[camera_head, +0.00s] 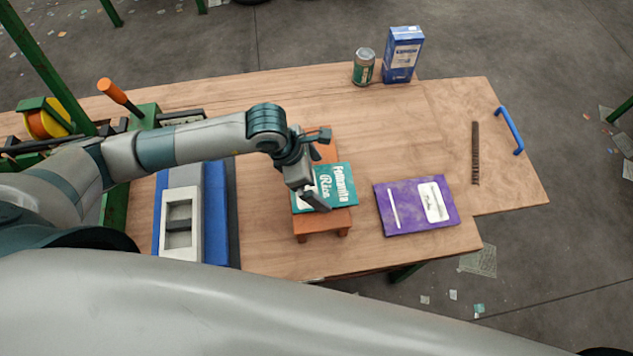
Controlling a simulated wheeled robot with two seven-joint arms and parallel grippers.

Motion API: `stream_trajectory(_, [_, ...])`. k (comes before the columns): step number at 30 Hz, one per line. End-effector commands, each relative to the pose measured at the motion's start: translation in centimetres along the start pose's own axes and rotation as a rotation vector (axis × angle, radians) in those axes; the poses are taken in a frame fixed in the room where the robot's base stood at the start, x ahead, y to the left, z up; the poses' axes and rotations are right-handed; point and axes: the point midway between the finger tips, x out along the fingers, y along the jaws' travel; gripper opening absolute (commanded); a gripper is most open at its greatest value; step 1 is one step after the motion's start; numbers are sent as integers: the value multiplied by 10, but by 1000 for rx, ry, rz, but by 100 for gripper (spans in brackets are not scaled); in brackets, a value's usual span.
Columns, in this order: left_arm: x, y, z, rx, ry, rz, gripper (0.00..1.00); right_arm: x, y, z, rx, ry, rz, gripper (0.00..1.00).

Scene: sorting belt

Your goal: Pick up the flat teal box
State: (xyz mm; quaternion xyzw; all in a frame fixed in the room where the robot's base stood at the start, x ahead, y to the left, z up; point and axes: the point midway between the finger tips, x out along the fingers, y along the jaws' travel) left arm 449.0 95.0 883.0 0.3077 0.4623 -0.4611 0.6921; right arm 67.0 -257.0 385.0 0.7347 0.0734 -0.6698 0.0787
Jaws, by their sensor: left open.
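The flat teal box (343,184) with white lettering lies on a small orange-brown stand (325,222) in the middle of the wooden table. My left gripper (318,170) is open, directly over the left part of the box, and hides that part. One finger shows low near the box's front left. I cannot tell whether the fingers touch the box. My right gripper is not in view; a large grey arm part of mine fills the bottom of the view.
A purple flat box (417,206) lies right of the stand. A can (363,67) and a blue carton (403,55) stand at the back. A dark strip (475,153) and a blue handle (509,131) are at the right. A blue-and-grey unit (215,215) is left of the stand.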

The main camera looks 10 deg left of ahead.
Motion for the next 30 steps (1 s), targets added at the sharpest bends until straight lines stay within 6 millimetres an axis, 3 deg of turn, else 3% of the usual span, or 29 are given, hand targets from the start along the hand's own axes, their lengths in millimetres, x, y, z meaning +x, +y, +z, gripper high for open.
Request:
stream_trajectory(6, [16,0,-1,0,2,0,100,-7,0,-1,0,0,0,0])
stream_trajectory(20, [17,0,-1,0,1,1,100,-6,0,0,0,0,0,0])
stream_trajectory(24, [17,0,-1,0,1,1,72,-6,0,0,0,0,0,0])
stream_trajectory(30, [17,0,-1,0,1,1,72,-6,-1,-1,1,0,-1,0])
